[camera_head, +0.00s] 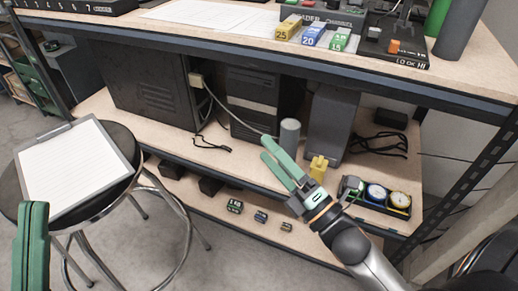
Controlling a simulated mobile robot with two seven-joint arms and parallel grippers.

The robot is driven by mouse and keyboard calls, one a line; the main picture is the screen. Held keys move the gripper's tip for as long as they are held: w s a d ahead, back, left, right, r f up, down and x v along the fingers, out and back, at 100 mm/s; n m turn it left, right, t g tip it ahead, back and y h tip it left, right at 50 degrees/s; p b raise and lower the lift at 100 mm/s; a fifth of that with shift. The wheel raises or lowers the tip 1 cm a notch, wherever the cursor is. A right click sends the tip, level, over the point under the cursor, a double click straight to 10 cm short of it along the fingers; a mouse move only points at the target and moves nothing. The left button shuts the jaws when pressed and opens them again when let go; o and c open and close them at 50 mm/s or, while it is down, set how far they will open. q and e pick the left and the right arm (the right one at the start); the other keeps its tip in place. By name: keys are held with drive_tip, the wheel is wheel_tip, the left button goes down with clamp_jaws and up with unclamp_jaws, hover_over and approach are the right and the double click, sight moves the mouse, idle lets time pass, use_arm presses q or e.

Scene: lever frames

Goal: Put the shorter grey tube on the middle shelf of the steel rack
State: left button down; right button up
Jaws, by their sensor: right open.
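The shorter grey tube (290,132) stands upright at the middle shelf (246,158) of the steel rack, in front of the computer towers. Its lower part is hidden behind my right gripper (267,149). The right gripper is open, its green fingers just in front of and left of the tube; I cannot tell whether they touch it. A taller, darker grey tube (460,28) stands at the right end of the top shelf. My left gripper (32,205) is at the lower left, away from the rack, seen nearly edge-on.
A yellow object (318,168) and a tray of gauges (376,195) are right of the tube. A dark tower (330,122) stands behind. The top shelf edge (240,48) overhangs. A stool (122,140) with a clipboard (75,166) stands left.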

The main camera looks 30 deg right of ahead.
drive_tip(key=s+a+r+m+y, duration=0.4)
drive_tip(key=s+r+m, duration=0.1)
drive_tip(key=r+m, duration=0.1)
drive_tip(key=s+a+r+m+t+y, duration=0.1)
drive_tip(key=s+a+r+m+y, duration=0.3)
drive_tip(key=r+m+y, duration=0.1)
drive_tip(key=shift+s+r+m, duration=0.35)
drive_tip(key=shift+r+m, duration=0.35)
drive_tip(key=shift+r, duration=0.4)
